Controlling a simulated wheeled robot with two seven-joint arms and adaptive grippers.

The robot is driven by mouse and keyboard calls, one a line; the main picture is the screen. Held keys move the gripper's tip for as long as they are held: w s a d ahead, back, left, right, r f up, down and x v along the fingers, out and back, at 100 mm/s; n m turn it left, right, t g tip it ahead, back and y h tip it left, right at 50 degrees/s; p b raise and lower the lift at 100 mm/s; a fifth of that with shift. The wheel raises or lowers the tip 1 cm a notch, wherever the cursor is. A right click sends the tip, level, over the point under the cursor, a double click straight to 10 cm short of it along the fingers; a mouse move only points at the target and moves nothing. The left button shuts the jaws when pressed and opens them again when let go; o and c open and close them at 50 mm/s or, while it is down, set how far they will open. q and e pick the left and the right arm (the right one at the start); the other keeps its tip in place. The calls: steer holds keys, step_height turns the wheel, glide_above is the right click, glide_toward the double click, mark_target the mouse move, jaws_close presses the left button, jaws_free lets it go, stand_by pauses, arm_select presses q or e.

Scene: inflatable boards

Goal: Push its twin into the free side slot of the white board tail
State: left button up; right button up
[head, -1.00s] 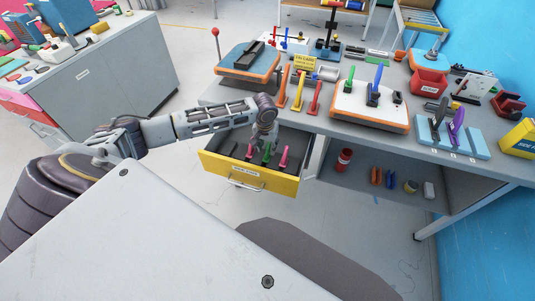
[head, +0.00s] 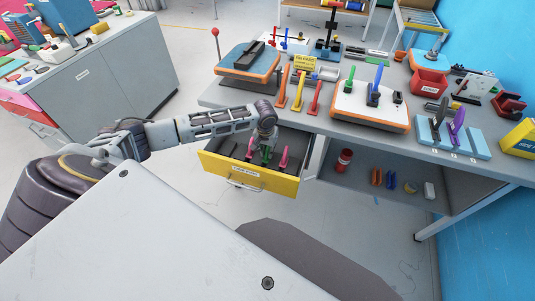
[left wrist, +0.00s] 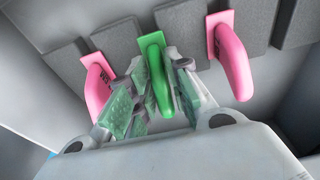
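The white board tail (head: 352,111) with an orange edge lies on the bench, with a green fin (head: 349,79), a taller blue fin (head: 375,86) and a dark piece (head: 398,97) standing on it. Below, the open yellow drawer (head: 264,180) holds another green fin (head: 265,155) between two pink ones (head: 284,157). My left gripper (head: 267,142) reaches down into the drawer. In the left wrist view, its fingers (left wrist: 157,92) are closed in around this green fin (left wrist: 155,62), which still stands in the grey foam. My right gripper is out of view.
Red, yellow and orange upright pieces (head: 299,92) stand on the bench just above the drawer. An orange-edged board (head: 248,66) lies to their left. A light blue board (head: 452,138) with purple and grey fins is at right. The lower shelf (head: 375,200) holds small items.

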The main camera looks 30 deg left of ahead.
mark_target(267, 148)
arm_select(q)
steer(key=shift+c, duration=1.1)
jaws_close()
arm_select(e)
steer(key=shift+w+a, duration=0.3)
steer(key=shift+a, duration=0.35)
arm_select(q)
steer(key=shift+r, duration=0.15)
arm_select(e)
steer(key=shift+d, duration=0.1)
arm_select(q)
steer(key=shift+r, duration=0.5)
step_height(267, 148, up, 8)
steer(key=shift+f+p, duration=0.1)
steer(key=shift+p, duration=0.4)
steer(key=shift+r, duration=0.45)
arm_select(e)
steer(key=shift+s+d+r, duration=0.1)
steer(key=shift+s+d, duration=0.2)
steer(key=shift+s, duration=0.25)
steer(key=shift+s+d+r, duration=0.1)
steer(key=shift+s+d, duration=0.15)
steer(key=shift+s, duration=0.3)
